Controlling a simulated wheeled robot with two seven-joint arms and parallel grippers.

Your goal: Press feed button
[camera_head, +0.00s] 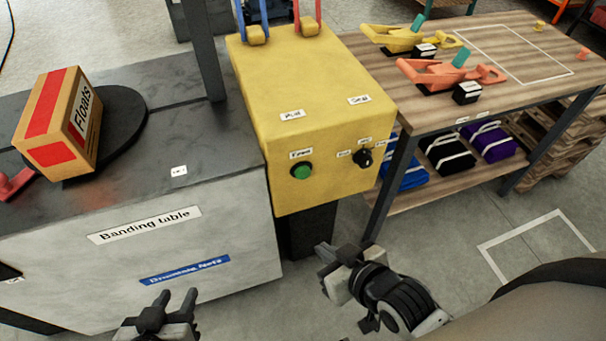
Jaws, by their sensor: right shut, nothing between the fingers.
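The green feed button (302,171) sits on the front face of the yellow machine box (320,75), under a small white label. A black selector knob (363,158) is to its right on the same face. My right gripper (322,258) is shut and empty, below and slightly right of the button and apart from it. My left gripper (178,298) is at the bottom edge, in front of the banding table, with its two fingers apart and nothing between them.
The grey banding table (200,140) stands left of the yellow box, with a Floats carton (60,118) on a black round plate (120,115). A wooden workbench (480,55) with yellow and orange tools stands at right. Floor between is clear.

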